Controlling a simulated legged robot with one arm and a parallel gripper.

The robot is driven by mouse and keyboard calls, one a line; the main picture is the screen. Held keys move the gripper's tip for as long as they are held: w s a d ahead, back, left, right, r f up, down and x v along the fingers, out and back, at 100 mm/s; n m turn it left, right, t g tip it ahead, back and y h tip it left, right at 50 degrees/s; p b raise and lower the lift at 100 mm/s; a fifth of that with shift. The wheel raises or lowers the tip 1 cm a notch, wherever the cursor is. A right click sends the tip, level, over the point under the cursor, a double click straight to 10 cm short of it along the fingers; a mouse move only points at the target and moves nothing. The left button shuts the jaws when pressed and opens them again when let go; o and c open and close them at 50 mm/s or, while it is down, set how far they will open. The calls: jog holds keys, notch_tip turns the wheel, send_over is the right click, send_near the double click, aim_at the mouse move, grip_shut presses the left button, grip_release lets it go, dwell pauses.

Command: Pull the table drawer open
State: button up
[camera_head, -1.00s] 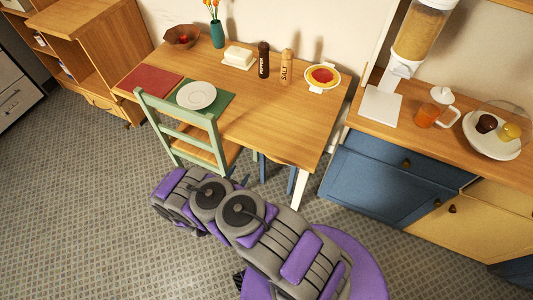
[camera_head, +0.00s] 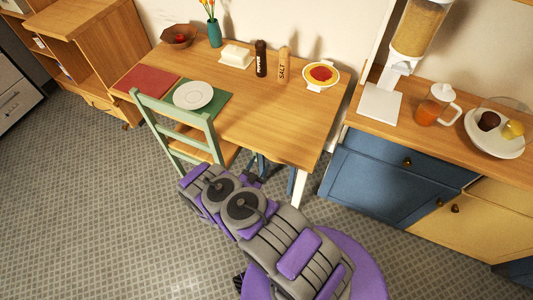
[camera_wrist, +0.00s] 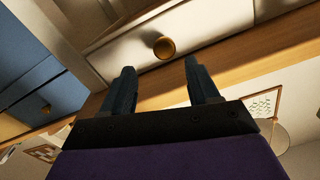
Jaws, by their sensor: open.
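The wooden table (camera_head: 245,110) with a white leg (camera_head: 300,188) stands ahead in the head view. Its drawer front is hidden below the tabletop there. In the wrist view, a pale drawer front (camera_wrist: 125,55) carries a round brass knob (camera_wrist: 164,47). My gripper (camera_wrist: 160,68) is open, with one dark finger toward each side of the knob. The knob shows just beyond the fingertips, between them in the picture. I cannot tell whether anything touches it. The gap between the fingers looks empty. My arm hides most of the gripper in the head view.
A green chair (camera_head: 178,122) stands at the table's front left, close to my arm. Blue cabinets (camera_head: 385,185) stand to the right. Plate (camera_head: 193,95), shakers and dishes rest on the tabletop. The tiled floor (camera_head: 90,200) at left is clear.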

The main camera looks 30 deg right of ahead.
jog(key=b+x, duration=0.1)
jog(key=x, duration=0.6)
jog(key=shift+w, duration=0.2)
jog(key=shift+a+r, duration=0.1)
jog(key=shift+a, duration=0.25)
jog(key=shift+c, duration=0.6)
jog(key=shift+a, duration=0.2)
jog(key=c, duration=0.3)
jog(key=shift+d, duration=0.4)
jog(key=c, duration=0.5)
jog(key=shift+a, duration=0.1)
grip_shut()
